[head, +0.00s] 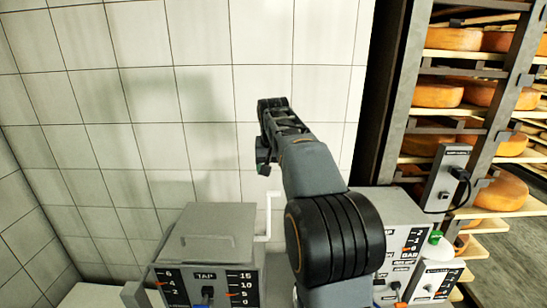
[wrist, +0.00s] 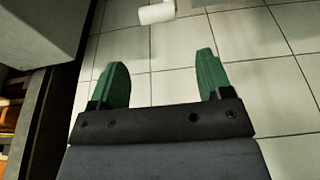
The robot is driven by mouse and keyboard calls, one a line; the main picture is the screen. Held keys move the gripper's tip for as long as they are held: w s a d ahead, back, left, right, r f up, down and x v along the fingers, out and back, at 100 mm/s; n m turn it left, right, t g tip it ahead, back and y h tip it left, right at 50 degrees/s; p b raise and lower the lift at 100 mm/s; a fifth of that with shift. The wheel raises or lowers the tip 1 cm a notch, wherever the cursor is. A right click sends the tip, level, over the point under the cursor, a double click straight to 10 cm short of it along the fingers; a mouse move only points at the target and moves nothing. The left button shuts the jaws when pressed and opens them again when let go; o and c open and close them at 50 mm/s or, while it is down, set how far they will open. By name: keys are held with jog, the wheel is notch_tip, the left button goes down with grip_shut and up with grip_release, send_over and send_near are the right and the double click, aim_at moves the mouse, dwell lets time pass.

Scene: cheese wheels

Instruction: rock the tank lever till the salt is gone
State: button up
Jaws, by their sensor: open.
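A grey metal box labelled TAP (head: 225,225) stands low in front of the tiled wall in the head view. A white cranked lever (head: 275,205) rises at its right side. My gripper (head: 263,158) is raised above and behind that lever, apart from it, and mostly hidden by my arm. In the wrist view my gripper (wrist: 160,78) has its two green fingers spread wide with nothing between them. A white cylinder (wrist: 156,12) shows beyond the fingers at the top; I cannot tell if it is part of the lever. No salt can be made out.
A second grey box with dials and switches (head: 405,225) stands to the right, partly behind my arm. A rack with orange cheese wheels (head: 438,95) fills the right side. The tiled wall (head: 90,130) closes off the back and left.

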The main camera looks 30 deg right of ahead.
jog(key=shift+v, duration=2.4)
